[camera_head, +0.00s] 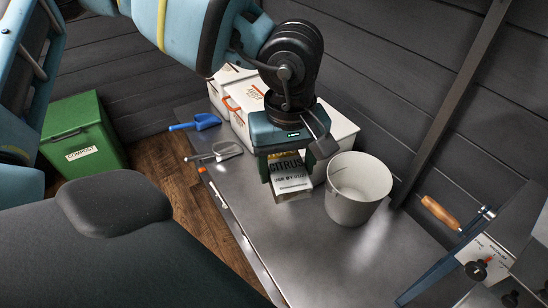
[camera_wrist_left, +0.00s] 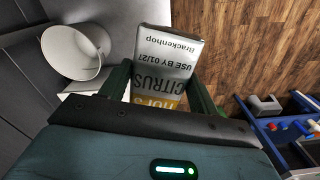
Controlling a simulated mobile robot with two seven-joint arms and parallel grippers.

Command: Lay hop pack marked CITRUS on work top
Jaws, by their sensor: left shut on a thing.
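The hop pack marked CITRUS (camera_head: 291,184) is a silver-grey pouch with a yellow patch and the words USE BY. My left gripper (camera_head: 289,163) is shut on it, with the fingers on its two sides. The pack hangs over the grey work top (camera_head: 300,255), near the white bucket; whether it touches the top I cannot tell. In the left wrist view the pack (camera_wrist_left: 166,62) shows between the green fingers, its name Brackenhop readable at the far end. My right gripper is not in view.
A white bucket (camera_head: 357,190) stands just right of the pack. White boxes (camera_head: 335,130) stand behind. A blue scoop (camera_head: 195,123) and a clear strainer-like tool (camera_head: 218,152) lie at left. A sealer-like device (camera_head: 487,255) is at right. The front work top is clear.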

